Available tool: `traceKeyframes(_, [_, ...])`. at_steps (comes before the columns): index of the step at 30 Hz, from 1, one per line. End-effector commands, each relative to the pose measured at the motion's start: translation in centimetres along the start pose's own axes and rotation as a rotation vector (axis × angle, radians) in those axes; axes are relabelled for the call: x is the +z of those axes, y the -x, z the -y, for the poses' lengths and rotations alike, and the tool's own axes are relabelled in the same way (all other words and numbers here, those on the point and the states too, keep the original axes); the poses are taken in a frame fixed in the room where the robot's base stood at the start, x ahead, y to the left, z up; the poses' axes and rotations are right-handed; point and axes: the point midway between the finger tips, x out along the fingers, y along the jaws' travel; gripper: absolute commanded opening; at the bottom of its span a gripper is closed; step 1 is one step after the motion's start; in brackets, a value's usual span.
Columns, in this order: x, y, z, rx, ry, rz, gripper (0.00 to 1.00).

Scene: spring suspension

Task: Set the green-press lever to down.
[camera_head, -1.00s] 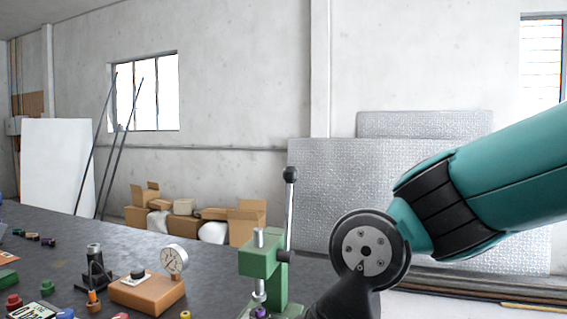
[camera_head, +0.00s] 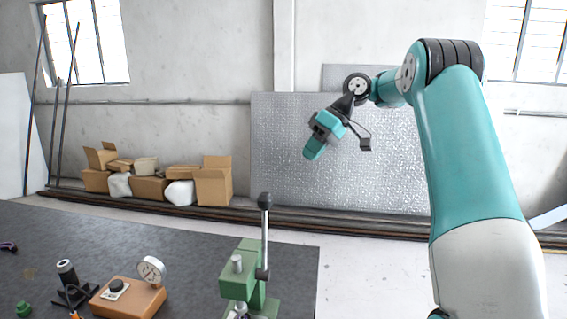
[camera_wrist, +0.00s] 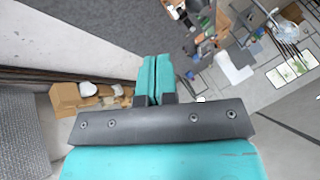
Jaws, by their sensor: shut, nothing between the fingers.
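The green press (camera_head: 244,278) stands at the right front end of the dark table, its lower part cut off by the bottom of the head view. Its lever (camera_head: 264,232) is a grey rod with a black ball knob (camera_head: 265,200), pointing nearly straight up. My gripper (camera_head: 312,153) is up and behind the press, to the right of the lever, apart from it and in front of the grey metal sheets. In the wrist view my gripper's teal fingers (camera_wrist: 153,76) lie together with nothing between them. I cannot make out the press in the wrist view.
An orange block with a dial gauge (camera_head: 130,296) and a black stand (camera_head: 70,285) are on the table (camera_head: 190,238) left of the press. Cardboard boxes (camera_head: 213,186) lie by the wall. The air around the lever is clear.

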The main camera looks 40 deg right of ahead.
Motion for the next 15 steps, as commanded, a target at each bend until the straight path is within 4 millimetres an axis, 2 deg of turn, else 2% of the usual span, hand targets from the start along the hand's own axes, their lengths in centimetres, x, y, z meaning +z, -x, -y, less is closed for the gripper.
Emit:
traceKeyframes(5, [0.4,-1.7,-0.6,0.001,0.003,0.000,0.00])
traceKeyframes(15, [0.4,-7.3,-0.4,-0.002,0.002,0.001,0.00])
